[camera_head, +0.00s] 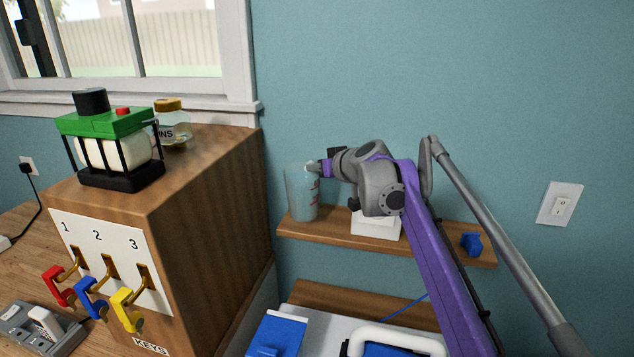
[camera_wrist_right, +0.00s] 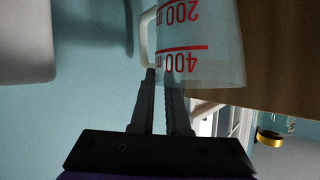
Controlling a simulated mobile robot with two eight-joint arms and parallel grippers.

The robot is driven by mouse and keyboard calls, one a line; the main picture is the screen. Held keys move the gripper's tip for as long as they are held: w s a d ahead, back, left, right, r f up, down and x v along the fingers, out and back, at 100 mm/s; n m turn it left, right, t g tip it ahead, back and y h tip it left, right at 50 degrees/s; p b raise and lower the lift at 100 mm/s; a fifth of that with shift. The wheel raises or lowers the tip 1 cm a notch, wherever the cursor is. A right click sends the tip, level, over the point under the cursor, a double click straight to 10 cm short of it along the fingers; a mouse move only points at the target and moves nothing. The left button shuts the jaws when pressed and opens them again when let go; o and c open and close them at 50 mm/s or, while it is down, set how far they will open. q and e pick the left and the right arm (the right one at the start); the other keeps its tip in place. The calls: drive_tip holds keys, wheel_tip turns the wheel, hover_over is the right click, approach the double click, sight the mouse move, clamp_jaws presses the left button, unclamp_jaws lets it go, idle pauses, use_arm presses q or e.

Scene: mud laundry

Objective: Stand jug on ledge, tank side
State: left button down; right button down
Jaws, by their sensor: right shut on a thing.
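The clear measuring jug (camera_head: 298,195) with red markings is upright at the left end of the wooden ledge (camera_head: 325,232), close to the cabinet. I cannot tell whether its base touches the ledge. My right gripper (camera_head: 322,168) reaches it from the right and is shut on the jug, at its handle side. In the right wrist view, the jug (camera_wrist_right: 205,55) shows its red scale, and the gripper's fingers (camera_wrist_right: 163,82) are at the handle. My left gripper is not in view.
A white box (camera_head: 375,226) stands mid-ledge, partly hidden by my arm. A blue item (camera_head: 472,243) is at the ledge's right end. The wooden cabinet (camera_head: 210,210) with key hooks carries a green-topped device (camera_head: 108,140) and a jar (camera_head: 172,125). A blue-lidded item (camera_head: 275,335) lies below.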

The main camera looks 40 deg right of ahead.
sight(318, 178)
wheel_tip(318, 178, down, 3)
drive_tip(key=shift+f, duration=0.1)
drive_tip(key=c, duration=0.9)
unclamp_jaws()
drive_tip(key=shift+v, duration=6.05)
drive_tip(key=shift+w+a, duration=0.1)
